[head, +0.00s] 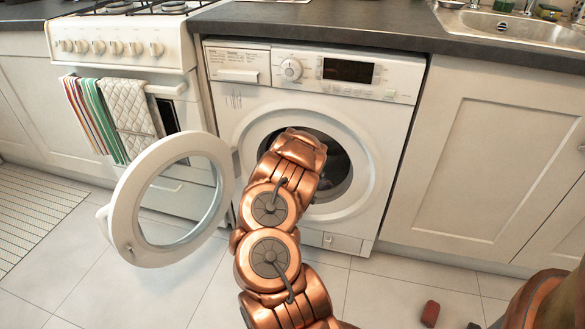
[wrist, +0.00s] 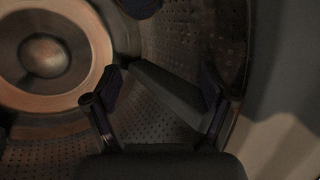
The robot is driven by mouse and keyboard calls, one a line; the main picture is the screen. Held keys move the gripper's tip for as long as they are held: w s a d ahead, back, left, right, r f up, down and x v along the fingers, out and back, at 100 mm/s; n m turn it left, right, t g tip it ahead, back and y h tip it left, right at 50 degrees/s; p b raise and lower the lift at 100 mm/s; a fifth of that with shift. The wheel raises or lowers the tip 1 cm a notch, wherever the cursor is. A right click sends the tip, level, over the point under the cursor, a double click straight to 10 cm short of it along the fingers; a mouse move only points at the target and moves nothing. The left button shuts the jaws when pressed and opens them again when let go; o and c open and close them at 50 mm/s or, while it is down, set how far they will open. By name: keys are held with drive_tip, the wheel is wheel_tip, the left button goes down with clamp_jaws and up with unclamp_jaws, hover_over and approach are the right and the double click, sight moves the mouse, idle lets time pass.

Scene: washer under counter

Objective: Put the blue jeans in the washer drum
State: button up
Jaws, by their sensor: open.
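The washer (head: 313,130) stands under the counter with its round door (head: 126,215) swung open to the left. My arm reaches into the drum opening, and my gripper is hidden from the head view. In the wrist view my gripper (wrist: 160,82) is inside the perforated metal drum (wrist: 190,35), fingers apart and nothing clearly held between them. A drum paddle (wrist: 165,92) shows between and beyond the fingers. A small dark blue patch (wrist: 139,7) shows at the top edge; I cannot tell whether it is the blue jeans. The jeans are not clearly visible in either view.
A stove with hanging towels (head: 130,115) is at left, a cupboard (head: 490,150) at right. A small red object (head: 430,313) lies on the tiled floor at lower right.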

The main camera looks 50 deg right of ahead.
drive_tip(key=p+v, duration=0.5)
drive_tip(key=v, duration=0.7)
drive_tip(key=shift+r, duration=0.3)
drive_tip(key=shift+a, duration=0.1)
